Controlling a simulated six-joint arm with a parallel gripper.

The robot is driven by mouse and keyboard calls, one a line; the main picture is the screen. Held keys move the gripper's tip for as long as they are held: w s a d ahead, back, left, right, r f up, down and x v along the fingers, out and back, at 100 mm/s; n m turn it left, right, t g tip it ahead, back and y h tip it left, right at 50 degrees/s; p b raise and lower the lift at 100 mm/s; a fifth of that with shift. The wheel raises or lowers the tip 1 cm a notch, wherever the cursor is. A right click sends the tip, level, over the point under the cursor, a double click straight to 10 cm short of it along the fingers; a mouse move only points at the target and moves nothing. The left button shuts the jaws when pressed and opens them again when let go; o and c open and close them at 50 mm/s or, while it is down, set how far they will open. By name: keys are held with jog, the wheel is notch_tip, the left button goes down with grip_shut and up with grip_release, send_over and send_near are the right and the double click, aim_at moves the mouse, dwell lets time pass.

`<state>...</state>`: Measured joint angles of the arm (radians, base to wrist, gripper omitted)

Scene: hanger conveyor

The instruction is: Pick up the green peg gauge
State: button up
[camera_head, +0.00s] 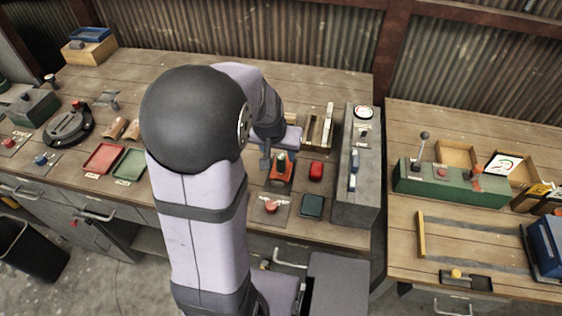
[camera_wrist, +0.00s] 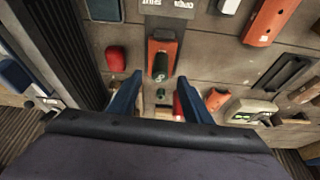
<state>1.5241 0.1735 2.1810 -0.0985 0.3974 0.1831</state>
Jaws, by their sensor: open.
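The green peg gauge (camera_head: 282,160) stands on an orange-red base (camera_head: 280,175) on the bench, right of my arm in the head view. In the wrist view the green gauge (camera_wrist: 159,66) shows as a dark green cylinder against its orange base (camera_wrist: 164,44). My gripper (camera_wrist: 160,78) is open and empty, with one blue finger on each side of the gauge's line in the wrist view. I cannot tell how far the fingertips are from it. In the head view my gripper (camera_head: 272,150) is partly hidden by my arm, close beside the gauge.
A red block (camera_head: 316,171) sits just right of the base; it also shows in the wrist view (camera_wrist: 115,59). A dark teal pad (camera_head: 312,206) and a red-button plate (camera_head: 271,207) lie in front. A tall grey console (camera_head: 357,190) stands farther right. Red (camera_head: 102,158) and green trays (camera_head: 130,164) lie left.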

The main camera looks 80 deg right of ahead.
aim_at(281, 157)
jog(key=shift+p+x, duration=0.95)
jog(key=shift+x, duration=1.7)
jog(key=shift+a, duration=0.1)
grip_shut()
